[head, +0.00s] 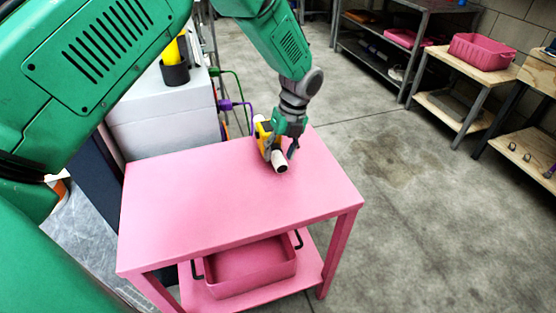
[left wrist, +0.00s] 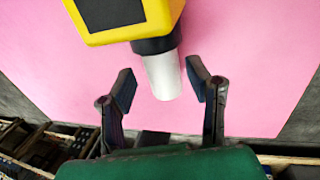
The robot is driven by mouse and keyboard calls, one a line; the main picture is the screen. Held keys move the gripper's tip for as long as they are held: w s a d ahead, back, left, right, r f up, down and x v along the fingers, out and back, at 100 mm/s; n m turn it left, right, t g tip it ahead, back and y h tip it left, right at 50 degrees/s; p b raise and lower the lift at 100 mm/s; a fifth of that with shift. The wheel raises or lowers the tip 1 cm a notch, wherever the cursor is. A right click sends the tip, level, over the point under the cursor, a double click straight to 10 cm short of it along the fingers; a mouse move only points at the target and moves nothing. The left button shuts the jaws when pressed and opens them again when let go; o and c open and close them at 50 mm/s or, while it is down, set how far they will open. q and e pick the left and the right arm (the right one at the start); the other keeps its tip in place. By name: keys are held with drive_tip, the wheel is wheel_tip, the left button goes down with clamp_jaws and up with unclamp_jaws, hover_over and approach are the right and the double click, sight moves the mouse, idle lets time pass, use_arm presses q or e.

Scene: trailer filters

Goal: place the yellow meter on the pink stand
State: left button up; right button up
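The yellow meter (head: 262,139) is at the far right part of the pink stand's top (head: 205,200). It has a dark face and a white cylindrical end (head: 280,162). In the left wrist view the meter (left wrist: 152,20) is at the top, with its white end (left wrist: 163,76) pointing towards my left gripper (left wrist: 160,85). My left gripper (head: 286,147) is open, its fingers apart on either side of the white end with gaps showing. In the head view it partly hides the meter. I cannot tell whether the meter's underside touches the top. My right gripper is not in view.
A pink bin (head: 250,268) with dark handles sits on the stand's lower shelf. A white cabinet (head: 160,115) with a dark cup (head: 175,73) stands behind left. Shelves and a wooden bench with a pink crate (head: 482,51) are at the back right. The floor on the right is clear.

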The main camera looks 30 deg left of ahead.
use_arm(q)
drive_tip(key=p+v, duration=0.1)
drive_tip(key=v, duration=0.8)
